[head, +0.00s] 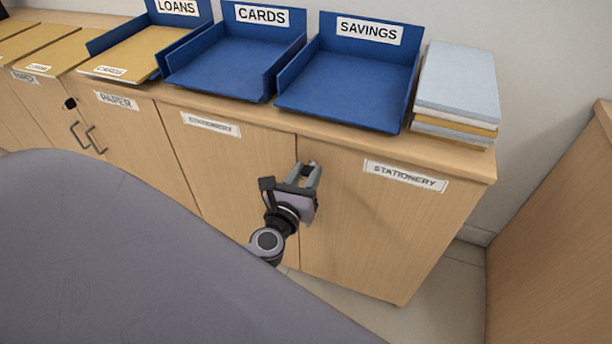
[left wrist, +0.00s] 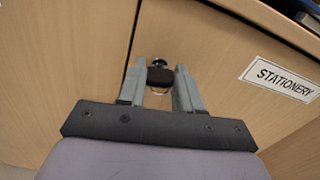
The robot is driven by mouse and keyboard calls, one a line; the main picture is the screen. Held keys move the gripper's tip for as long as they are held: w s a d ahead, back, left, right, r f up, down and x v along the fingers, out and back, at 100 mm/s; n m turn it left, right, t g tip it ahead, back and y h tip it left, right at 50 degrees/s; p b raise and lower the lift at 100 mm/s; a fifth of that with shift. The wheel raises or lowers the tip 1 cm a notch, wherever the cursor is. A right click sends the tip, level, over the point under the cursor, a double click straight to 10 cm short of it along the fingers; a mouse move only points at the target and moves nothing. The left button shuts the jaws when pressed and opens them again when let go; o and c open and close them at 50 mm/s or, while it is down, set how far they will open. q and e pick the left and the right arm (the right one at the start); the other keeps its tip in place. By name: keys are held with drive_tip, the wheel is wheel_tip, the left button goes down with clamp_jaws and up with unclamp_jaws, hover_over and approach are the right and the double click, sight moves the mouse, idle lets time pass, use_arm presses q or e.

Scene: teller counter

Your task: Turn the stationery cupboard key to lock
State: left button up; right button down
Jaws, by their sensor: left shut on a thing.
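The stationery cupboard (head: 370,230) is light wood, with a right door labelled STATIONERY (head: 405,176); that label also shows in the left wrist view (left wrist: 282,77). A dark key (left wrist: 160,75) with a rounded head is at the door near the seam between the doors. My left gripper (head: 310,170) is at the key, its fingers on either side of the head; the left wrist view shows it shut on the key (left wrist: 160,86). In the head view the gripper mostly hides the key. Its exact turn angle is hard to tell. My right gripper is not in view.
Blue trays labelled CARDS (head: 235,68) and SAVINGS (head: 345,85) stand on the cupboard top, with a stack of paper (head: 457,85) at the right. A PAPER cupboard (head: 130,130) with dark handles is to the left. A wooden panel (head: 560,220) stands at the far right.

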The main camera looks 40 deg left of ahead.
use_arm(q)
drive_tip(key=shift+f+n, duration=0.1)
drive_tip(key=shift+n, duration=0.3)
drive_tip(key=n+b, duration=0.1)
drive_tip(key=n, duration=0.1)
drive_tip(key=shift+n+b, duration=0.4)
drive_tip(key=shift+a+n+b, duration=0.1)
drive_tip(key=shift+n+b, duration=0.4)
drive_tip(key=shift+n, duration=0.4)
drive_tip(key=n+b, duration=0.1)
drive_tip(key=n, duration=0.1)
drive_tip(key=shift+n, duration=0.4)
drive_tip(key=n+b, duration=0.1)
drive_tip(key=n, duration=0.2)
drive_tip(key=shift+b, duration=0.3)
drive_tip(key=shift+n, duration=1.1)
drive_tip(key=shift+a+n+b, duration=0.1)
drive_tip(key=shift+n+b, duration=0.35)
drive_tip(key=shift+n, duration=0.95)
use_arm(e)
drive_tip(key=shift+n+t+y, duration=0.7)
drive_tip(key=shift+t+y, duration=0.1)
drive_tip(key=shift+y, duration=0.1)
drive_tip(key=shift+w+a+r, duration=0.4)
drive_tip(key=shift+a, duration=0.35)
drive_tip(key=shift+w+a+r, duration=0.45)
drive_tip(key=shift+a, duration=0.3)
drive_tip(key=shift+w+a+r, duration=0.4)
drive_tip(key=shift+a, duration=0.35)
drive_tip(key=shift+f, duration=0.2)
